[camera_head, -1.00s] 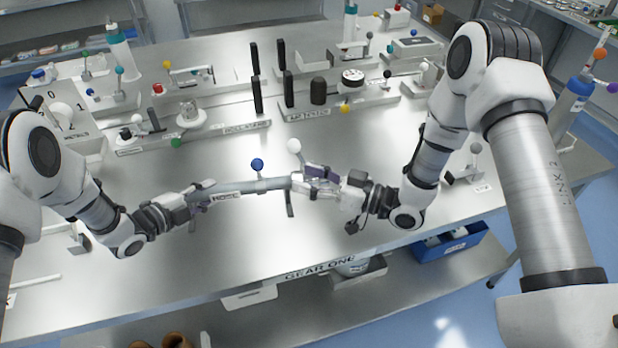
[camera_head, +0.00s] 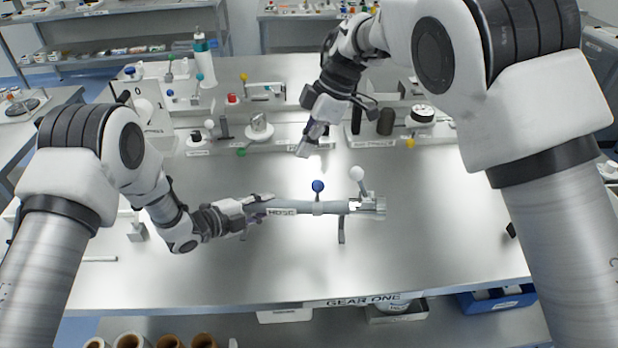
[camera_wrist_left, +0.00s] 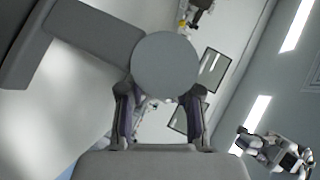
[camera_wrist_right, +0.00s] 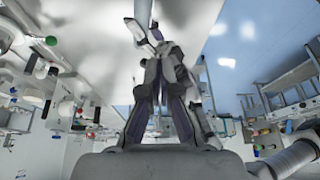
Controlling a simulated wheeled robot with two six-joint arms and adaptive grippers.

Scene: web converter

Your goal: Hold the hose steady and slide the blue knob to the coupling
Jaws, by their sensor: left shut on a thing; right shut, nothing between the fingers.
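The grey hose (camera_head: 283,209), labelled HOSE, lies level above the table on dark supports. My left gripper (camera_head: 262,203) is shut on its left end. In the left wrist view a round grey end (camera_wrist_left: 165,68), which looks like the hose's, sits between the fingers. The blue knob (camera_head: 318,186) stands upright on a sleeve around the hose. The coupling (camera_head: 374,207) is at the hose's right end, with a white ball knob (camera_head: 357,173) on a stalk beside it. The blue knob is apart from the coupling. My right gripper (camera_head: 304,150) is shut and empty, behind and above the hose.
A row of fixtures stands along the table's back, including a black-and-white dial (camera_head: 422,114) and a dark cylinder (camera_head: 386,121). The table (camera_head: 440,250) in front and right of the hose is largely clear. A blue bin (camera_head: 497,300) is on the lower shelf.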

